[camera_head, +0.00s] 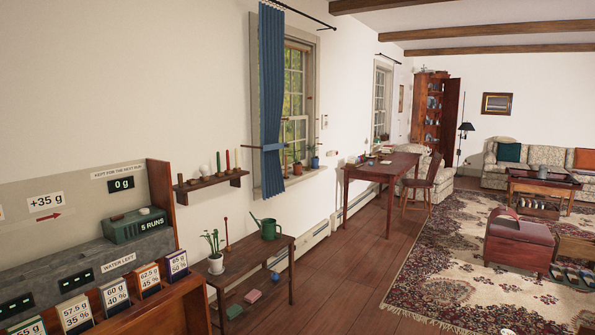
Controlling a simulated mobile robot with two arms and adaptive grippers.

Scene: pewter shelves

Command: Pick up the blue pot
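A small blue pot (315,162) with a plant in it stands at the right end of the near window's sill. A reddish-brown pot (297,169) with a plant stands to its left on the same sill. Both are small and far off in the head view. Neither of my grippers shows in this view, so I cannot see where they are relative to the pot.
A wooden side table (272,245) below the window bears a green watering can (268,229) and a white potted plant (215,265). A wall shelf (210,183) holds candles. A counter with number cards (115,297) fills the lower left. Wooden floor (345,270) is clear.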

